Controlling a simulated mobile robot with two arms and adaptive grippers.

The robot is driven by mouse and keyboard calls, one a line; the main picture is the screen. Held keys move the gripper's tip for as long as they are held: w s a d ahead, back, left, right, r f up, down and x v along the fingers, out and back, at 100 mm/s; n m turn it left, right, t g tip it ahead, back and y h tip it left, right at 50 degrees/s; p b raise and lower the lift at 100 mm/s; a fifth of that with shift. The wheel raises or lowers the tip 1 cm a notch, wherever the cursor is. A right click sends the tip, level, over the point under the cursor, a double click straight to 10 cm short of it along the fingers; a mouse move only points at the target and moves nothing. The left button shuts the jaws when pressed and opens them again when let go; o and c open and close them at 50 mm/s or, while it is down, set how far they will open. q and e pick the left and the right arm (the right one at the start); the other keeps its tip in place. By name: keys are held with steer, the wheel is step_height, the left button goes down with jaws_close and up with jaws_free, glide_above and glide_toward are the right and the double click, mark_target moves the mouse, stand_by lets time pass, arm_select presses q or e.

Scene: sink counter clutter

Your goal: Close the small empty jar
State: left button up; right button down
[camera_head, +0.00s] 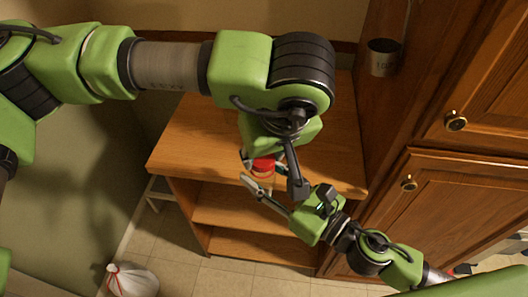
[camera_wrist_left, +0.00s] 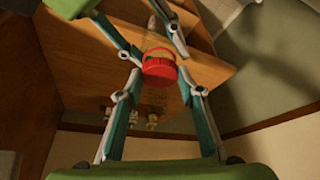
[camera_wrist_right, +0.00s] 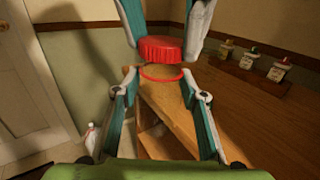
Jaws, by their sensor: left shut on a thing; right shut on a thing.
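A red ribbed lid (camera_head: 264,164) is held between the fingertips of my left gripper (camera_head: 266,163). The lid (camera_wrist_left: 160,66) is also central in the left wrist view. In the right wrist view the lid (camera_wrist_right: 161,48) sits just above a thin red ring (camera_wrist_right: 161,77). The ring appears to be at the mouth of the clear small jar (camera_wrist_right: 160,92), whose walls are hard to make out. My right gripper (camera_wrist_right: 160,90) is shut around this jar from the lower right in the head view. A small gap shows between lid and ring; contact cannot be told.
A wooden shelf unit (camera_head: 200,140) stands below and behind the grippers. Several small jars (camera_wrist_right: 250,58) stand on wood in the right wrist view. A dark cup (camera_head: 383,57) is by the cabinets (camera_head: 440,205) at right. A white bag (camera_head: 132,281) lies on the floor.

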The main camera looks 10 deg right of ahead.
arm_select(q)
steer(key=shift+f, duration=0.55)
steer(key=m, duration=0.1)
steer(key=m+h, duration=0.1)
steer(key=m, duration=0.2)
steer(key=shift+a+m+h, duration=0.3)
steer(key=shift+h, duration=0.1)
steer(key=m+h, duration=0.1)
steer(key=m, duration=0.2)
steer(key=shift+a, duration=0.2)
steer(key=m+g+h, duration=0.1)
steer(key=m, duration=0.3)
steer(key=shift+w, duration=0.2)
steer(key=m, duration=0.2)
steer(key=m+g+h, duration=0.1)
steer(key=m, duration=0.1)
steer(key=shift+w+a+m+g, duration=0.1)
steer(key=shift+m+g, duration=0.2)
steer(key=shift+m, duration=0.1)
steer(key=o, duration=0.7)
